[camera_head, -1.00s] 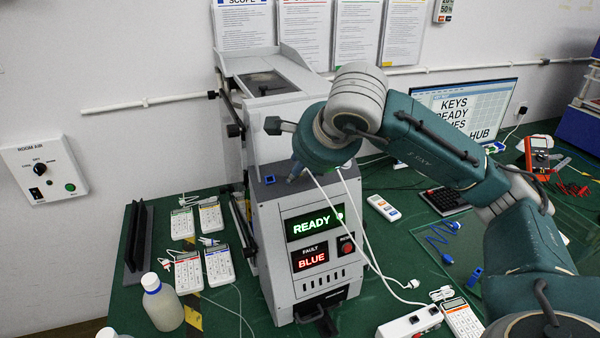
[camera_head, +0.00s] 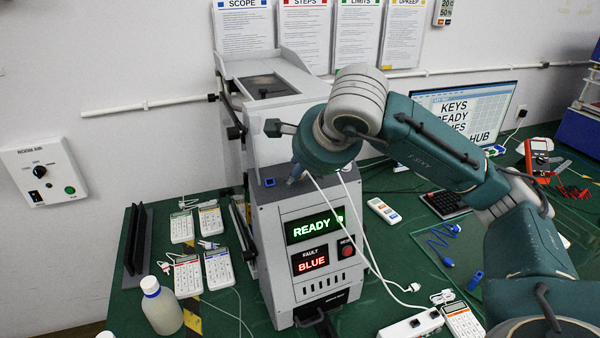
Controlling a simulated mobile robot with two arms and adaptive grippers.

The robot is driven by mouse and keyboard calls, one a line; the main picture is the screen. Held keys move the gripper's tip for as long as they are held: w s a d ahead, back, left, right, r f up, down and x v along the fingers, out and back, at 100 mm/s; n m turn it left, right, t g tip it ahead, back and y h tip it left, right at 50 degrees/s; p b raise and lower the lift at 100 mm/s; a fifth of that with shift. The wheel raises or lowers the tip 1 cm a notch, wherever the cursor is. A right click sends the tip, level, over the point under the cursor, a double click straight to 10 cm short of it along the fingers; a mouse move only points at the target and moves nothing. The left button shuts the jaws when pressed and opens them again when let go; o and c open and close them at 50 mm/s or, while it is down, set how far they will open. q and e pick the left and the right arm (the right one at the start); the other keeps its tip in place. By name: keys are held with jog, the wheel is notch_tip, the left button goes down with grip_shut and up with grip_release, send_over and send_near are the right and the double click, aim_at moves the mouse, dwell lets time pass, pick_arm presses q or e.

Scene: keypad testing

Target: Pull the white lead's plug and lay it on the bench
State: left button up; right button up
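A white lead (camera_head: 366,243) runs from the top of the grey test machine (camera_head: 262,240), behind my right wrist, down its right side to the bench. A small white plug end (camera_head: 413,287) lies on the green bench near the white hub box (camera_head: 398,330). A second white strand passes down the machine's front edge. My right gripper (camera_head: 296,174) points down at the machine's top, beside a blue socket (camera_head: 269,182). Its fingers are mostly hidden by its own wrist, so I cannot tell whether they hold a plug. My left gripper is out of view.
The machine's displays read READY in green and BLUE in red. Several white keypads (camera_head: 219,268) lie left of it, with a bottle (camera_head: 161,308) in front. Another keypad (camera_head: 463,322) lies by the hub. Bare green bench (camera_head: 372,300) shows right of the machine.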

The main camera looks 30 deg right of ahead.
dwell(0.5)
grip_shut()
jog(key=o, duration=0.7)
grip_release()
jog(key=shift+c, duration=0.2)
jog(key=v, duration=1.2)
